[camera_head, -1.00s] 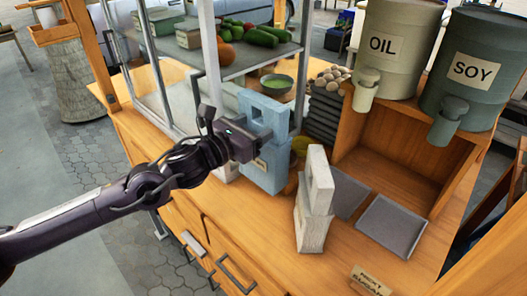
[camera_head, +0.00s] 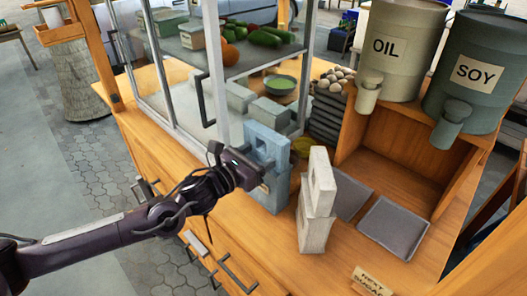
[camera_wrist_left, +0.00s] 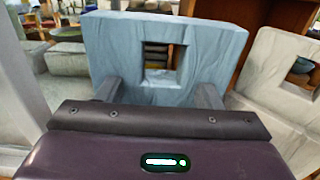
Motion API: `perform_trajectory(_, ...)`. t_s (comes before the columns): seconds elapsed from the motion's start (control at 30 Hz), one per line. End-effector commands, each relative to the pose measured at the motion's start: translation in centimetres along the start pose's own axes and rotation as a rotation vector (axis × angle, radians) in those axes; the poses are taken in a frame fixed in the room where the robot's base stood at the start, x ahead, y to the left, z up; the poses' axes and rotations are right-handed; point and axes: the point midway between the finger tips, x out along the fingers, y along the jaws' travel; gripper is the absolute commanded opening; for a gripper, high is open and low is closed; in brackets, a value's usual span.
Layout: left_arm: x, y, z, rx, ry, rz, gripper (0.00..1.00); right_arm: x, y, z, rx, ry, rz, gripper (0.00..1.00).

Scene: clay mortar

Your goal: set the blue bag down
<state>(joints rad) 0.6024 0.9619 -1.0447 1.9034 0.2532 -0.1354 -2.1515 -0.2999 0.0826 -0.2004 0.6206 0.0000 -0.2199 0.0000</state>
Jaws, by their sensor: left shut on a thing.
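The blue bag (camera_head: 277,190) is upright, with a square opening in its upper part, at the counter's middle in the head view. In the left wrist view the bag (camera_wrist_left: 120,42) spans the top, and my left gripper (camera_wrist_left: 158,92) has a finger at each side of the opening. The bag's base is low at the wooden counter (camera_head: 215,212); I cannot tell whether it touches. My right gripper is out of view.
A similar white bag (camera_head: 316,232) stands close on the right. Behind is a glass-sided cabinet with a green bowl (camera_head: 279,84). Two grey trays (camera_head: 392,226) and a wooden shelf under the oil (camera_head: 398,48) and soy (camera_head: 480,72) containers lie right.

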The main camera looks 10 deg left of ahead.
Motion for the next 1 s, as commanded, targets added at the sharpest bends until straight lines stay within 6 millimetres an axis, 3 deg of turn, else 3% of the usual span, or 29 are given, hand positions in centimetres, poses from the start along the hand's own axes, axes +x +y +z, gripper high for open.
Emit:
perform_trajectory(0.07,0.0,0.0,-0.3,0.0,-0.003,0.0,0.34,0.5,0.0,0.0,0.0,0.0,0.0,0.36)
perform_trajectory(0.1,0.0,0.0,-0.2,0.0,0.001,0.0,0.65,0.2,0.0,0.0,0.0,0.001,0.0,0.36)
perform_trajectory(0.23,0.0,0.0,-0.2,0.0,0.001,0.0,0.82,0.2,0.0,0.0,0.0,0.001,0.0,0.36)
perform_trajectory(0.63,0.0,0.0,0.6,0.0,0.001,0.0,0.82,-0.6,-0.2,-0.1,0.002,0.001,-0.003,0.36)
perform_trajectory(1.0,-7.1,0.1,-0.2,0.003,0.007,0.001,0.82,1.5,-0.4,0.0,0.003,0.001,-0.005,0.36)
